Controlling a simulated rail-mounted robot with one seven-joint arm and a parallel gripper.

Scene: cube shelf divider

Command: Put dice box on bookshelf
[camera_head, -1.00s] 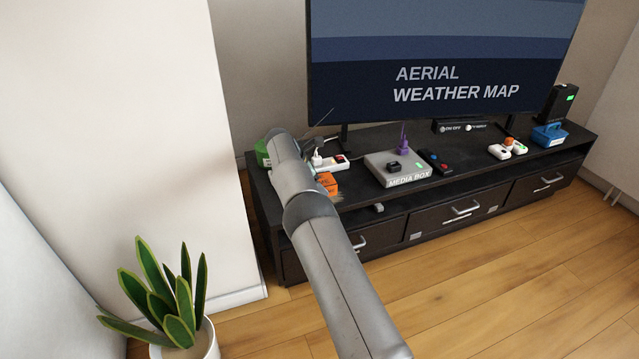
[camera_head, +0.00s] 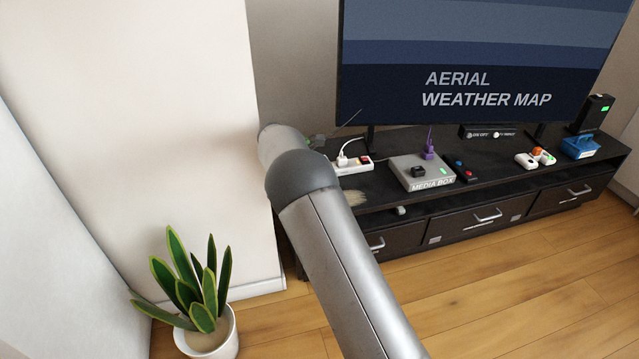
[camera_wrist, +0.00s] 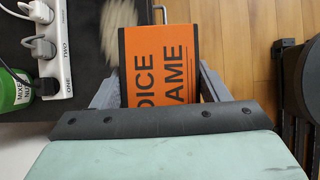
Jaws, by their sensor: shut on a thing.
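The orange dice box (camera_wrist: 158,62), with dark lettering reading "DICE" and "AME", fills the space between the fingers of my gripper (camera_wrist: 160,85) in the wrist view. My gripper is shut on it, one grey finger against each side. The box is over the front edge of the black stand, with wooden floor showing on the right. In the head view my arm hides both the box and my gripper. No bookshelf can be made out in either view.
The black TV stand (camera_head: 375,208) holds a power strip (camera_head: 350,166), a grey media box (camera_head: 421,173), a remote (camera_head: 465,170) and a blue box (camera_head: 579,147). A green bottle (camera_wrist: 14,90) is near my gripper. A potted plant (camera_head: 207,331) stands left on the floor.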

